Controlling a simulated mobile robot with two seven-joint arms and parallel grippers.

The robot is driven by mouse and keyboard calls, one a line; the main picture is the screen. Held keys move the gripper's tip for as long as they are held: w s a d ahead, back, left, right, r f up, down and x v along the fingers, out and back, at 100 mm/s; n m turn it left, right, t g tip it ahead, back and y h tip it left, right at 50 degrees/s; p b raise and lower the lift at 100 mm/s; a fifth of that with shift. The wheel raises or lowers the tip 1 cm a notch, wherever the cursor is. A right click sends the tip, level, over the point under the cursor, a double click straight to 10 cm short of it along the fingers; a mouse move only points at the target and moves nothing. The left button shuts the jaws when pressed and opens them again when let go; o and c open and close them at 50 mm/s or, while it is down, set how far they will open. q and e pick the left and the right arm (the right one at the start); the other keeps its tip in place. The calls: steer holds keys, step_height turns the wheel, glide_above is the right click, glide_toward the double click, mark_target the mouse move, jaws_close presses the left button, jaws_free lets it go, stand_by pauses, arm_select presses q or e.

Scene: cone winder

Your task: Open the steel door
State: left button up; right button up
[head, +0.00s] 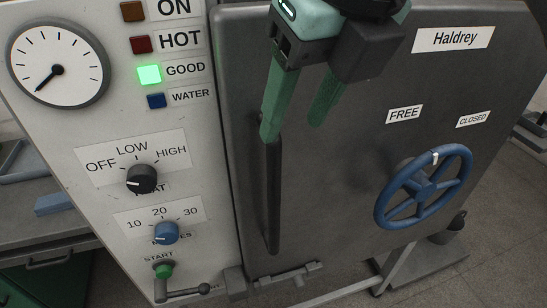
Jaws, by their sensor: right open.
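The dark grey steel door (345,210) fills the middle and right, with a "Haldrey" plate near its top. It looks shut against the panel on the left. A long dark upright handle (273,200) runs down its left side. A blue handwheel (381,203) sits on its right half. The wheel's white mark points up, between the FREE (405,114) and CLOSED (473,119) labels. My right gripper (297,122) hangs in front of the door, open and empty. Its left fingertip overlaps the handle's top; I cannot tell if they touch. My left gripper is out of view.
A pale control panel (110,125) stands left of the door, with a gauge (58,65), a lit green GOOD lamp (149,75), knobs and a small crank (185,292). A bench (40,215) is at the far left. Floor shows at the lower right.

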mark_target(278, 162)
steer(key=p+x, duration=0.1)
steer(key=x, duration=1.1)
steer(key=shift+f, duration=0.15)
jaws_close()
stand_by(1.0)
